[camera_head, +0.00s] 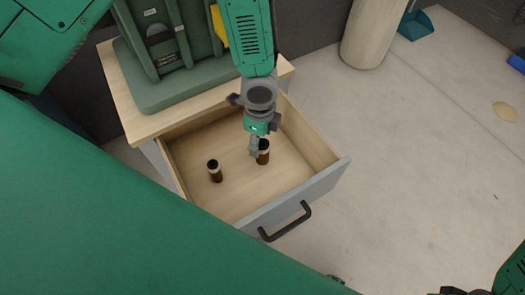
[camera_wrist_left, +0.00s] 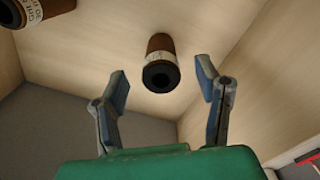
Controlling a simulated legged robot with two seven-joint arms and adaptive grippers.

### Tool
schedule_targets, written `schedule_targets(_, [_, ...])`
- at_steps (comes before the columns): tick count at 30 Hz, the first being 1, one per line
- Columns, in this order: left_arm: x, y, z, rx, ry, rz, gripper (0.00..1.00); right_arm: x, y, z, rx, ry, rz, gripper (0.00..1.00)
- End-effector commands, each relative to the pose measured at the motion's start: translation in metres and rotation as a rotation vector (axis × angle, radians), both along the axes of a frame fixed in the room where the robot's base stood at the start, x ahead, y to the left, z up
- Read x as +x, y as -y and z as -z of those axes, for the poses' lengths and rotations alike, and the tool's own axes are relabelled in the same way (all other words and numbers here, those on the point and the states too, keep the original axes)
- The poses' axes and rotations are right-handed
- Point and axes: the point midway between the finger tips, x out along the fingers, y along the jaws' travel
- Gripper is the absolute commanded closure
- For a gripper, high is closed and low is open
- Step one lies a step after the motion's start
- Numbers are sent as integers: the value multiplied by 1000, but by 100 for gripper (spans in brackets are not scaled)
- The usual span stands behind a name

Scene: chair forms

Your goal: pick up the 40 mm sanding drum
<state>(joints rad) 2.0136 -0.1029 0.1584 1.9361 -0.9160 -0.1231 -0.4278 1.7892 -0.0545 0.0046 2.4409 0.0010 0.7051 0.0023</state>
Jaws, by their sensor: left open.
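Two brown sanding drums with dark ends and pale labels stand in the open drawer (camera_head: 235,200). One drum (camera_head: 263,157) is by my left gripper (camera_head: 256,147); the other drum (camera_head: 215,174) stands apart to its left. In the left wrist view, a drum (camera_wrist_left: 160,62) lies between and beyond the two open fingers, with no visible contact. The other drum (camera_wrist_left: 40,10) is cut off at the upper left; its label is partly visible. I cannot tell from the labels which is 40 mm. My right gripper (camera_head: 455,291) barely shows at the bottom edge.
The drawer's wooden walls and grey front with a black handle (camera_head: 285,222) surround the drums. The drawer floor around the drums is clear.

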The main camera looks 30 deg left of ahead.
Motion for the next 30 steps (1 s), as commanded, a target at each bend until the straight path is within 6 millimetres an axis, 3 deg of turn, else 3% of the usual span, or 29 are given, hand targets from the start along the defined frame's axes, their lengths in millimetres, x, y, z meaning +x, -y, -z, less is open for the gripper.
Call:
schedule_targets(8, [1,3,18,3,2,2,42,0,0,9,0,0,0,100])
schedule_targets(17, [1,4,62,3,0,2,42,0,0,35,0,0,0,100])
schedule_targets(25, [1,5,63,2,2,1,42,0,0,34,0,0,0,100])
schedule_targets(30, [1,5,63,2,1,2,97,0,0,34,0,0,0,100])
